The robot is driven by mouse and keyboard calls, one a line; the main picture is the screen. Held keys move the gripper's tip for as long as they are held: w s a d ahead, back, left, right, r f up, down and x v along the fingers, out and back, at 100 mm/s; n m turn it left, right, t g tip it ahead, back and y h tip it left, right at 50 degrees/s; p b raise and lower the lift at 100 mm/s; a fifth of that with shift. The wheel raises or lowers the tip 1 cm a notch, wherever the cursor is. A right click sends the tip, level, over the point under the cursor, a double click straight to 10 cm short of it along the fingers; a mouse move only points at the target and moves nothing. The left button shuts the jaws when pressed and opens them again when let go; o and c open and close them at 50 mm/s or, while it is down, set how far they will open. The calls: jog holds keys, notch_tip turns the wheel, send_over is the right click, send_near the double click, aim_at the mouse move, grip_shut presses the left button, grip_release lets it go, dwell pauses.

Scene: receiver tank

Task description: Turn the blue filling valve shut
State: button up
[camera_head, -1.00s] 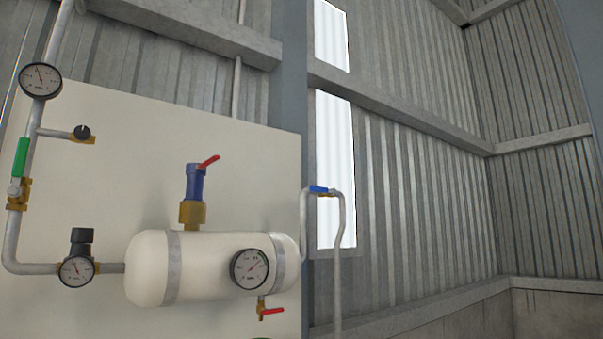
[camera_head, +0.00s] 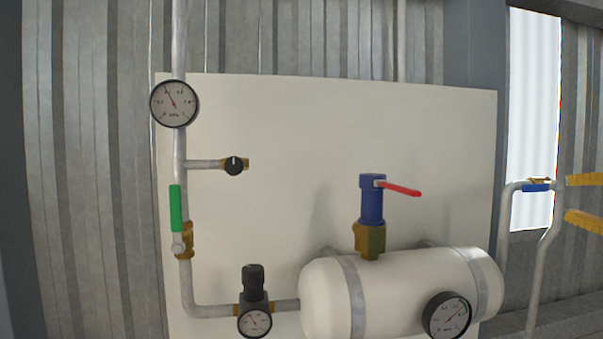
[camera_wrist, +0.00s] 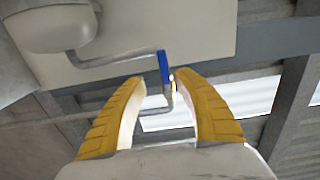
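The blue filling valve handle (camera_head: 537,187) sits on the bent grey pipe to the right of the tank in the head view. It also shows in the wrist view as a blue lever (camera_wrist: 163,67), just ahead of the space between my fingertips. My gripper (camera_head: 585,205) shows at the right edge of the head view as two yellow fingers, apart, to the right of the handle. In the wrist view my gripper (camera_wrist: 158,85) is open with nothing clearly held. I cannot tell the exact gap between fingers and lever.
The white tank (camera_head: 400,290) carries a blue relief valve with a red lever (camera_head: 400,188). A green-handled valve (camera_head: 176,208), a regulator (camera_head: 254,290) and gauges lie along the left pipe. A pale board (camera_head: 290,130) stands behind. A bright window strip (camera_head: 532,110) is behind the filling pipe.

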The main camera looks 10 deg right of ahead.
aim_at(536, 188)
jog(key=w+p, duration=0.1)
jog(key=w, duration=0.1)
jog(key=w+p, duration=0.1)
jog(key=w, duration=0.2)
jog(key=w+p, duration=0.1)
jog(key=w, duration=0.2)
jog(key=shift+a+r, duration=0.25)
jog(key=shift+r, duration=0.15)
jog(key=shift+w+f, duration=0.15)
jog(key=shift+w, duration=0.3)
jog(key=shift+s, duration=0.15)
grip_shut()
